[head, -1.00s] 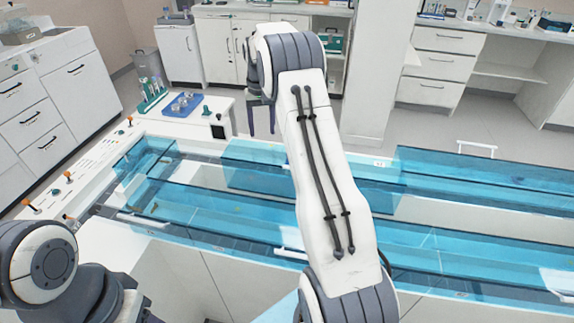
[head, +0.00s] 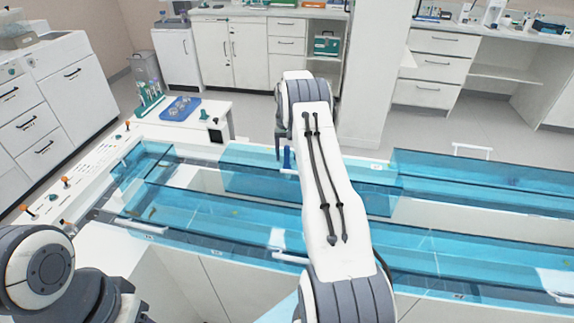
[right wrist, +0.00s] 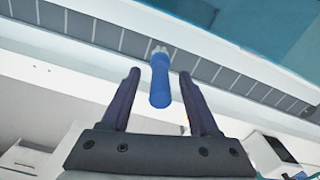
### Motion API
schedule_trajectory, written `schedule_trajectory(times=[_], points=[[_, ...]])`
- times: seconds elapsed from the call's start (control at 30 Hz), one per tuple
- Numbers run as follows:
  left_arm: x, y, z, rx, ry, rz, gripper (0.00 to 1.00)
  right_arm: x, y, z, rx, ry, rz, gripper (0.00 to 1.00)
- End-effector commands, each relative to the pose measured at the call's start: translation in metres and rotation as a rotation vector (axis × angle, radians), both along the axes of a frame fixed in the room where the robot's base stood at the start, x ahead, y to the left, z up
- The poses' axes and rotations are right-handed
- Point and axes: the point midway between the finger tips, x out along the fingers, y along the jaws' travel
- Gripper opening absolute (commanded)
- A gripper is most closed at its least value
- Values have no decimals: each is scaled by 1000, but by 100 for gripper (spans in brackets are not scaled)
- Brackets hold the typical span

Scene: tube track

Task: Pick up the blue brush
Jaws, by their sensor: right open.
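The blue brush (right wrist: 160,85) shows in the right wrist view, a blue handle with a pale bristle end pointing away. It stands between the two dark fingers of my right gripper (right wrist: 159,75), with a gap on each side. The right gripper is open and empty. In the head view, a small blue upright piece that looks like the brush (head: 287,157) shows beside my right forearm at the far edge of the tank. My forearm hides most of the right gripper there. My left arm shows at the lower left, but its gripper is out of view.
Long clear blue tanks (head: 450,185) with handles run across the bench. A blue tray (head: 181,108) and a green tube rack (head: 149,96) stand on the white console at the back left. A grey ribbed strip (right wrist: 90,33) runs near the brush.

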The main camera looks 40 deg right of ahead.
Motion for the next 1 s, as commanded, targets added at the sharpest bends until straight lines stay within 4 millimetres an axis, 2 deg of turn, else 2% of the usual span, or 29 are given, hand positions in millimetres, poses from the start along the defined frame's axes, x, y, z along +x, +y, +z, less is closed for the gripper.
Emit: schedule_trajectory(times=[0.13,0.37,0.47,0.53,0.87,1.0], points=[[0,0,3,0,0,0,50,0,0,-13,-1,-1,0,62],[0,0,2,0,0,0,50,0,0,-15,-1,-1,0,62],[0,0,2,0,0,0,50,0,0,-14,-1,-1,0,27],[0,0,2,0,0,0,50,0,0,-14,-1,-1,0,0],[0,0,2,0,0,0,50,0,-1,-12,-2,-2,0,0],[0,0,-1,0,0,0,50,1,-1,3,-3,-4,0,0]])
